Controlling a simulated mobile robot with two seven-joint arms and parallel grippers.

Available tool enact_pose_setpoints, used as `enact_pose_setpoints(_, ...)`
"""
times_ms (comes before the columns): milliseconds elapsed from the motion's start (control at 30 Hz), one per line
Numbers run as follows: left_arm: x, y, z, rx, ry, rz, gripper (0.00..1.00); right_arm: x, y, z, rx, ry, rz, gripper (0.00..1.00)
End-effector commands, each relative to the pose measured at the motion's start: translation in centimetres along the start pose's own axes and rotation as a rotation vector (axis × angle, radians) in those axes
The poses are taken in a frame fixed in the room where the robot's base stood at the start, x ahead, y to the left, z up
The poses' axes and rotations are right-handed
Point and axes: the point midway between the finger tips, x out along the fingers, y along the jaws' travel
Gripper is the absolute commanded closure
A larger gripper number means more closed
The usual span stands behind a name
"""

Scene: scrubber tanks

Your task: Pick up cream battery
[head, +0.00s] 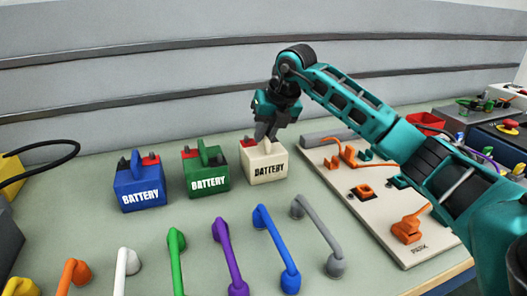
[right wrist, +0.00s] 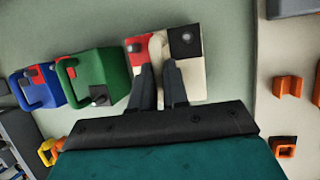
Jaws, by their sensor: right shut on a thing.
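The cream battery (head: 265,170) stands on the green-grey table at the right end of a row of three batteries. It also shows in the right wrist view (right wrist: 190,74), with a red and a black terminal on top. My right gripper (head: 266,135) reaches down to it from above. In the right wrist view its fingers (right wrist: 160,85) lie on both sides of the battery's cream handle, shut on it. The fingers cover part of the handle. The battery looks upright and appears to rest on the table. My left gripper is not in view.
The green battery (head: 206,172) and the blue battery (head: 139,186) stand to the left. Coloured handles, such as the purple one (head: 229,258), stand in front. A pale board (head: 375,205) with orange fixtures lies to the right.

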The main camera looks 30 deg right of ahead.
Motion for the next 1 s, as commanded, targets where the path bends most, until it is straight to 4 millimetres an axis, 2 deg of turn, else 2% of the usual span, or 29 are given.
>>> enact_pose_setpoints(167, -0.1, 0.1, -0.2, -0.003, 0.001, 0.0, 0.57, -0.9, 0.2, 0.5, 0.0, -0.012, 0.005, 1.0)
enact_pose_setpoints(333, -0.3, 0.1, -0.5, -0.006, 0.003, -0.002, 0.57, -3.0, 0.7, 1.4, 0.0, -0.014, 0.007, 1.0)
enact_pose_setpoints(800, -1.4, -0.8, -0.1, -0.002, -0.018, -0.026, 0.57, -13.2, 2.9, 5.6, 0.001, -0.013, 0.007, 1.0)
enact_pose_setpoints(1000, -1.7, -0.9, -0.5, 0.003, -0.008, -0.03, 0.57, -16.3, 3.6, 6.8, -0.001, -0.01, 0.007, 1.0)
